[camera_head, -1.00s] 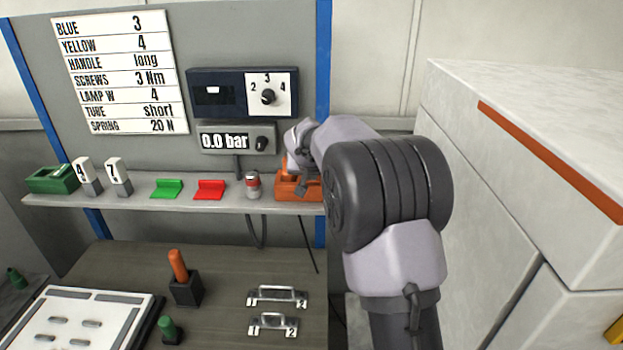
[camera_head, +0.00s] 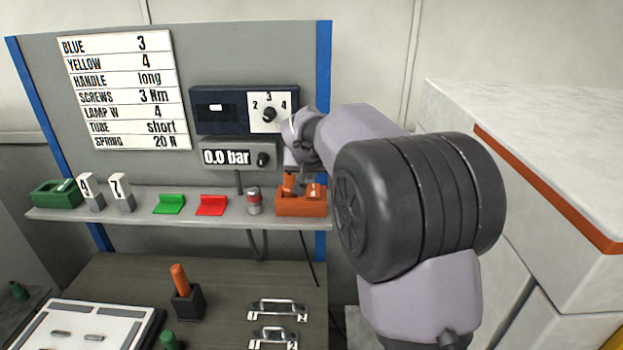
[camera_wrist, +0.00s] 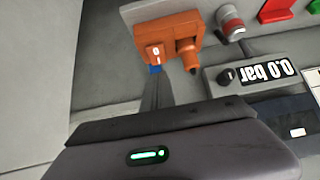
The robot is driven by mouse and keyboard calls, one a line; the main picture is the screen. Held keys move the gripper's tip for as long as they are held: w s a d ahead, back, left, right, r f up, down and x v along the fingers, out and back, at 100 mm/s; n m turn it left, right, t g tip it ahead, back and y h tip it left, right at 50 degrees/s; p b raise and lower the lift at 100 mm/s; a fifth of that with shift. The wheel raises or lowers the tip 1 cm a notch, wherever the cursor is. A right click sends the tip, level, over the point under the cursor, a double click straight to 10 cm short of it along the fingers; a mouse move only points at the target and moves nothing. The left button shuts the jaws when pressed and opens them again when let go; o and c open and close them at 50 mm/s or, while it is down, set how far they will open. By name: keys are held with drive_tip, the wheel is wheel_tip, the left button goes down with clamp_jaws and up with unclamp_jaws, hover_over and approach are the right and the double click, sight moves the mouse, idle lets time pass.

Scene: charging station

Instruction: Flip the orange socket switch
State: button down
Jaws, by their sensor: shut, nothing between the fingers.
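The orange socket (camera_head: 303,205) sits at the right end of the shelf. In the wrist view it appears upside down (camera_wrist: 165,28), with a switch face (camera_wrist: 154,53) bearing white marks and an orange plug-like part (camera_wrist: 187,52) beside it. My gripper (camera_head: 303,188) is shut and empty, just above the socket in the head view. In the wrist view my gripper's dark fingers (camera_wrist: 154,78) point at the switch face, close to it. A small blue patch shows between them and the switch. I cannot tell whether the fingertips touch it.
A red-topped can (camera_head: 254,202), a red bracket (camera_head: 211,206) and a green bracket (camera_head: 169,204) stand left on the shelf (camera_head: 140,202). A pressure display (camera_head: 226,157) and a dial panel (camera_head: 268,113) are above. A white cabinet (camera_head: 560,150) stands right of my arm.

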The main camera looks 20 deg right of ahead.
drive_tip(key=v, duration=0.5)
drive_tip(key=shift+s+a+f, duration=0.1)
drive_tip(key=shift+s+f, duration=0.1)
drive_tip(key=shift+s, duration=0.2)
drive_tip(key=s+a+f+y+b, duration=0.1)
drive_tip(key=s+a+f+b, duration=0.3)
drive_tip(key=s+f, duration=0.3)
drive_tip(key=s+a+f+g+y+b, duration=0.1)
drive_tip(key=s+a+f+b, duration=0.4)
drive_tip(key=s, duration=1.2)
drive_tip(key=s+a+f+g+y+b, duration=0.1)
drive_tip(key=s+a+f+y+b, duration=0.2)
drive_tip(key=s+f, duration=0.6)
drive_tip(key=s+a+b, duration=0.2)
drive_tip(key=s+b, duration=0.1)
drive_tip(key=shift+s, duration=0.25)
